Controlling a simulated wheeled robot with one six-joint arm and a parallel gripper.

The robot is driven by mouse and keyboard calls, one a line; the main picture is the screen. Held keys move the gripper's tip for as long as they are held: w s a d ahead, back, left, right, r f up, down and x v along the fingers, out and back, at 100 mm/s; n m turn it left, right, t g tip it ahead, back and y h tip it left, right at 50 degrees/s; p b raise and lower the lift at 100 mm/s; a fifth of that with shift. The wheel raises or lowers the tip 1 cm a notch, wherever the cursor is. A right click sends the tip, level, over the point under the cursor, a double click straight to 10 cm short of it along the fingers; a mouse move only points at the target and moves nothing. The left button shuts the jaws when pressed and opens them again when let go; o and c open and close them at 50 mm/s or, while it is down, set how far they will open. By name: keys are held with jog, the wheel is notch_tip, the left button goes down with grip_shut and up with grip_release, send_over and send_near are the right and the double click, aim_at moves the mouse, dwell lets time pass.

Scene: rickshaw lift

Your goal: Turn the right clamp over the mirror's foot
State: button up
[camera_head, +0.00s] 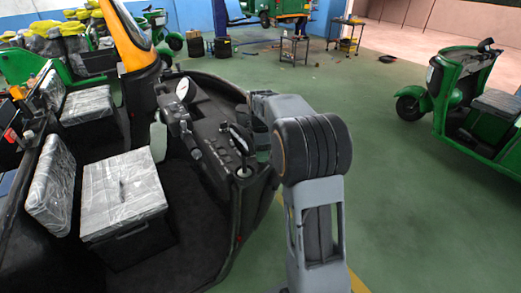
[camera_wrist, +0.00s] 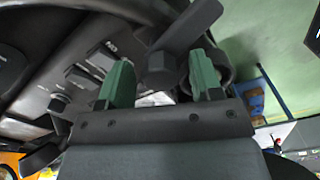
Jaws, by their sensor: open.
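In the wrist view my gripper (camera_wrist: 160,76) is open, with one green finger on each side of a dark clamp. The clamp (camera_wrist: 157,66) has a blocky, hexagon-like hub between the fingers and a flat lever reaching up and to the right. The hub appears free of both fingers. A dark round socket (camera_wrist: 218,62) sits just right of the clamp, behind the right finger; I cannot tell if it is the mirror's foot. In the head view my arm reaches to the dashboard's right end (camera_head: 243,172), where my wrist hides part of the gripper's surroundings.
The black rickshaw dashboard (camera_head: 205,115) has a round white-faced disc (camera_head: 182,89) and a handlebar. Plastic-wrapped seats (camera_head: 122,190) are at the left. Switches (camera_wrist: 88,75) lie left of the fingers. A green rickshaw (camera_head: 465,100) stands at the right, with clear floor (camera_head: 385,180) between.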

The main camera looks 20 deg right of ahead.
jog(key=c, duration=0.9)
jog(key=shift+m, duration=0.3)
jog(key=m, duration=0.7)
jog(key=shift+m+p, duration=0.3)
jog(key=shift+p, duration=0.05)
jog(key=m, duration=0.4)
jog(key=shift+m, duration=2)
